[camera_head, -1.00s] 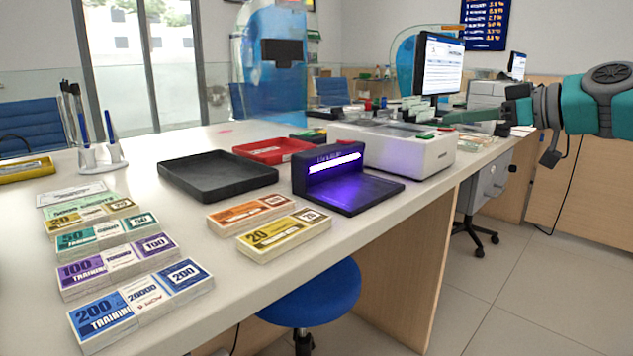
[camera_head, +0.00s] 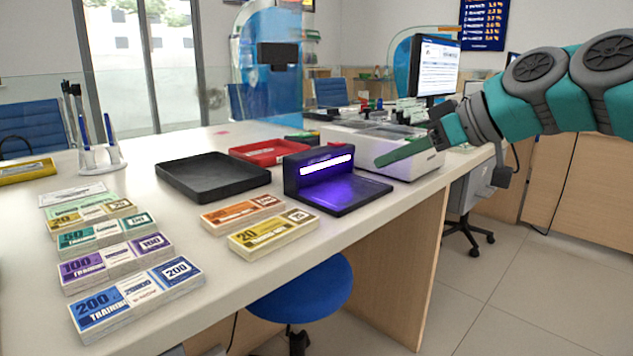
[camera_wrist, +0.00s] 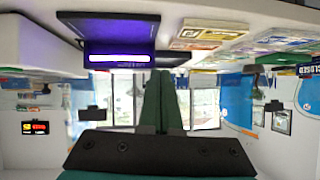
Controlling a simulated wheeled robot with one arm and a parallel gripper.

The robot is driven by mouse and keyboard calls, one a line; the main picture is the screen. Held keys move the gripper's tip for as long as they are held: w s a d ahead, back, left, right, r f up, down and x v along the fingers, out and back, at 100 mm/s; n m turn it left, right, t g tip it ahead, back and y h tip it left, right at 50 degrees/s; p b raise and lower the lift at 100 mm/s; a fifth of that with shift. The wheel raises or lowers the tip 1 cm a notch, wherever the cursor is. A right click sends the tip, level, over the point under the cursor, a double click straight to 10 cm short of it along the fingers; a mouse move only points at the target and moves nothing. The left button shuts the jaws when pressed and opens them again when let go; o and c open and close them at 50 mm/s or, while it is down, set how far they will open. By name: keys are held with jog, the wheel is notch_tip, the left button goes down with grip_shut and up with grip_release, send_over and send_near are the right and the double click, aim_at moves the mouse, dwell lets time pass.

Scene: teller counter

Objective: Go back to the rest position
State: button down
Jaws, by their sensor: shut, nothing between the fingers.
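My gripper (camera_head: 385,162) is at the right in the head view, at the end of my teal and grey arm. Its green fingers are together, pointing left, with nothing held. They show in front of the white machine (camera_head: 405,165) on the counter. In the wrist view, which is upside down, the closed fingers (camera_wrist: 159,102) stand in the middle, with the glowing purple lamp unit (camera_wrist: 105,40) beyond them to the left.
The counter (camera_head: 235,275) holds a black tray (camera_head: 205,192), a red tray (camera_head: 262,152), the lamp unit (camera_head: 345,204) and several banknote bundles (camera_head: 272,236). A monitor (camera_head: 437,68) stands behind. A blue stool (camera_head: 305,290) is below the front edge.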

jog(key=s+a+f+m+g+h+p, duration=0.1)
jog(key=s+a+f+m+g+h, duration=0.15)
jog(key=s+f, duration=0.5)
jog(key=s+a+f+m+g+h+p, duration=0.1)
jog(key=s+a+f+g+h, duration=0.15)
jog(key=s+f, duration=0.5)
jog(key=s+d+f+m+g+h, duration=0.2)
jog(key=s+d+f+m, duration=0.1)
jog(key=s+f, duration=0.5)
jog(key=s+d+f+m+g+h+p, duration=0.1)
jog(key=s+d+f+m+h, duration=0.1)
jog(key=s+d+f, duration=0.3)
jog(key=s+f+m, duration=0.1)
jog(key=s+f, duration=0.2)
jog(key=f, duration=0.1)
jog(key=shift+f+g+h, duration=0.3)
jog(key=shift+f+g, duration=0.05)
jog(key=shift+g, duration=0.05)
